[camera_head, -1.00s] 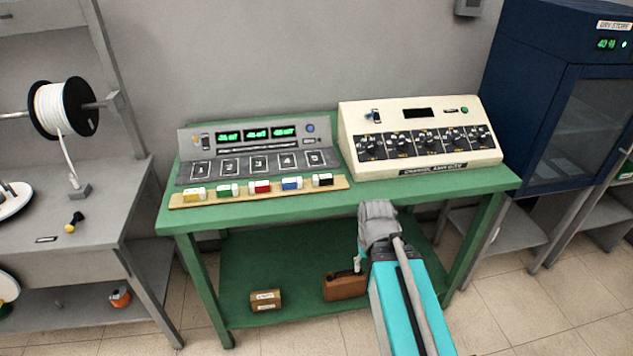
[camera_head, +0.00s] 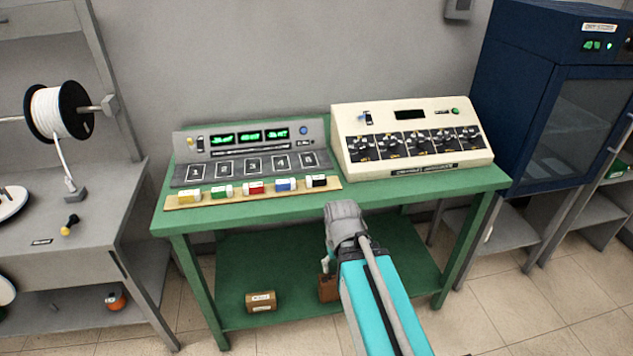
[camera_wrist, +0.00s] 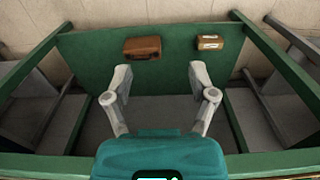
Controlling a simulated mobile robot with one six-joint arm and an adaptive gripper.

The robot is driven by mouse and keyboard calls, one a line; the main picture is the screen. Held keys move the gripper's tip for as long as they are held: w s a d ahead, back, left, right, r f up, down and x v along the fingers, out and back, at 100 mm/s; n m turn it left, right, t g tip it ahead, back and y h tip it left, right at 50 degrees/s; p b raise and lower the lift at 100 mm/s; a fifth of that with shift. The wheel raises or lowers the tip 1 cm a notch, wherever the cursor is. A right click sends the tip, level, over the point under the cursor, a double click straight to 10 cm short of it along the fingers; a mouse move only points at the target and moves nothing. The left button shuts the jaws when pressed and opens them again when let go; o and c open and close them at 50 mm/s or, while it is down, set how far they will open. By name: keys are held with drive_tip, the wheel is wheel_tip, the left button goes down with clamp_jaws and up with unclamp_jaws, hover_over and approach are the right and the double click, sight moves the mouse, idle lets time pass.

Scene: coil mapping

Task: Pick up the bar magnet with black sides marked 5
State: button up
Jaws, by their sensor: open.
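The black-sided bar magnet (camera_head: 317,182) is the rightmost in a row of coloured magnets on a wooden strip (camera_head: 212,199) at the front of the green table. Its marking is too small to read here. My gripper (camera_head: 345,215) is in front of the table's front edge, a little below and right of the black magnet, apart from it. In the wrist view my gripper (camera_wrist: 160,82) has its two fingers spread and nothing between them. The wrist view faces the lower shelf, and no magnet shows in it.
Behind the strip stands a grey panel (camera_head: 250,150) with numbered squares. A cream knob box (camera_head: 470,165) stands to the right. A brown case (camera_wrist: 142,48) and a small cardboard box (camera_head: 260,302) lie on the lower green shelf (camera_wrist: 175,75). The table's front edge (camera_head: 420,198) is close to my arm.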

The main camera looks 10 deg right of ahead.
drive_tip(key=shift+o, duration=0.9)
drive_tip(key=shift+w+r, duration=0.25)
drive_tip(key=shift+r, duration=0.1)
drive_tip(key=t+p, duration=0.4)
drive_tip(key=p, duration=1.5)
approach(316, 178)
wheel_tip(316, 178, up, 4)
drive_tip(key=shift+s+d+f+t, duration=0.15)
drive_tip(key=shift+s+f+t, duration=0.15)
drive_tip(key=shift+s, duration=0.15)
drive_tip(key=shift+f, duration=0.1)
drive_tip(key=b+x, duration=0.7)
drive_tip(key=x, duration=0.1)
drive_tip(key=shift+f+b, duration=0.15)
drive_tip(key=shift+b, duration=0.2)
drive_tip(key=b+x, duration=0.3)
drive_tip(key=shift+s+f, duration=0.25)
drive_tip(key=shift+f, duration=0.1)
drive_tip(key=shift+b+x, duration=0.95)
drive_tip(key=shift+b, duration=0.05)
